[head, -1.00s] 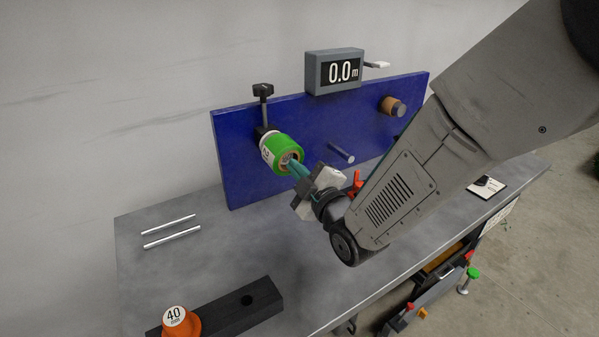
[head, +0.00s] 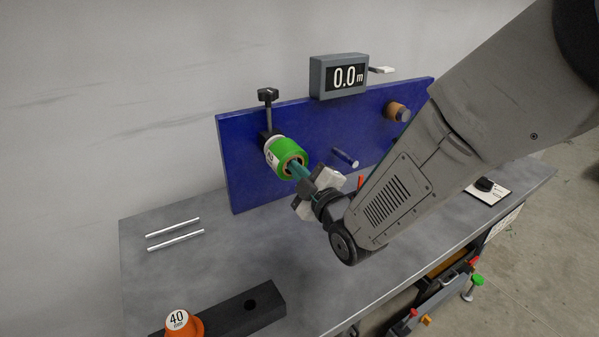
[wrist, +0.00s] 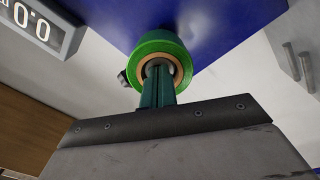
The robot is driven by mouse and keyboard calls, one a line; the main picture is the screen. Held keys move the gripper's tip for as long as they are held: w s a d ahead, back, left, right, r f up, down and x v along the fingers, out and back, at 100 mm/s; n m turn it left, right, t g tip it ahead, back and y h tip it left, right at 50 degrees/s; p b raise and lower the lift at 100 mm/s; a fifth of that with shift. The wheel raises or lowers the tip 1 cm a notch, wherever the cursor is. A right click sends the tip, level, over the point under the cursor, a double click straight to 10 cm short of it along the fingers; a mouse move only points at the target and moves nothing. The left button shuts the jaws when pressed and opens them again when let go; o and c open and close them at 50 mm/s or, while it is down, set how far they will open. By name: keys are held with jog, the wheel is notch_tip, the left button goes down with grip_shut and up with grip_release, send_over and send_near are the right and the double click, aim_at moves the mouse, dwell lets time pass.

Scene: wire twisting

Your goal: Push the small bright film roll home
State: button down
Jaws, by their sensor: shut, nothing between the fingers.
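The bright green film roll (head: 285,156) sits on a holder at the left part of the blue panel (head: 240,181), with a white labelled ring (head: 269,157) on its panel side. In the wrist view the roll (wrist: 170,45) shows its tan core and a dark hub end inside it. My gripper (head: 296,170) is shut, with its teal fingers pointing at the roll's open end. In the wrist view the fingertips (wrist: 159,74) overlap the lower part of the core. I cannot tell whether they touch it.
A grey meter (head: 339,76) reading 0.0 m stands on the panel. A bare peg (head: 345,157) and a brown roll (head: 397,111) are to the right. Two metal rods (head: 174,234), a black block (head: 235,309) and an orange 40 piece (head: 186,324) are on the bench.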

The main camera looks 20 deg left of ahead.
jog(key=shift+w+a+r, duration=0.1)
jog(key=shift+w+a, duration=0.1)
jog(key=v, duration=1)
jog(key=shift+d, duration=0.2)
jog(key=shift+s, duration=0.1)
jog(key=x, duration=0.8)
jog(key=shift+a, duration=0.3)
jog(key=shift+x, duration=1)
dwell(0.5)
jog(key=shift+d, duration=0.1)
